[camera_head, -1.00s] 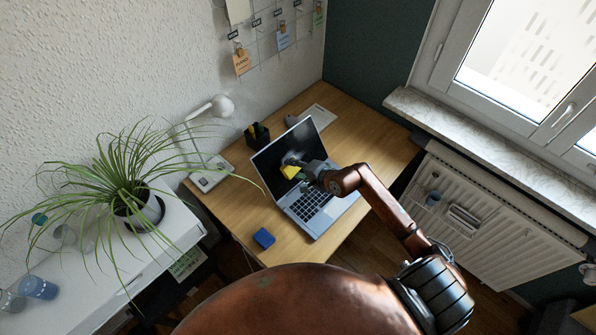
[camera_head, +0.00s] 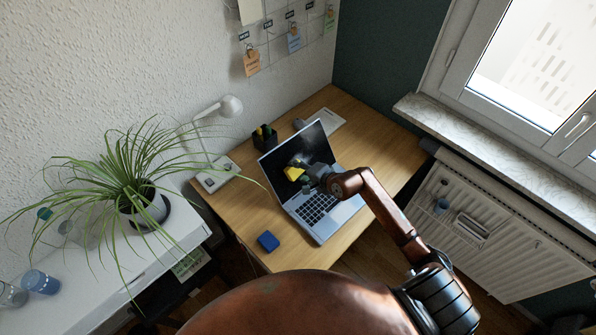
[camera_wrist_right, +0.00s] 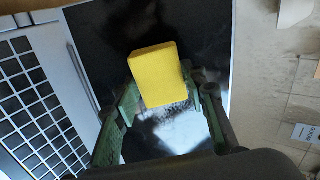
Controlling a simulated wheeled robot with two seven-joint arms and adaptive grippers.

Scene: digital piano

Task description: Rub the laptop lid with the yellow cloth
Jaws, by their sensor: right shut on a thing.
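The laptop (camera_head: 318,207) stands open on the desk, its dark lid (camera_head: 275,158) tilted back with the screen side facing me. My right gripper (camera_head: 303,176) is shut on the yellow cloth (camera_head: 293,173), in front of the lower part of the lid. In the right wrist view the cloth (camera_wrist_right: 158,72) looks like a thick yellow block between the green fingers, over the dark screen. A whitish smear (camera_wrist_right: 175,130) shows on the screen below it. I cannot tell whether the cloth touches the screen. My left gripper is out of view.
On the wooden desk (camera_head: 350,130) are a blue box (camera_head: 268,241), a black pen holder (camera_head: 264,138) and a white lamp (camera_head: 229,107). A potted plant (camera_head: 150,212) stands on the white cabinet at left. A radiator (camera_head: 490,225) is at right.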

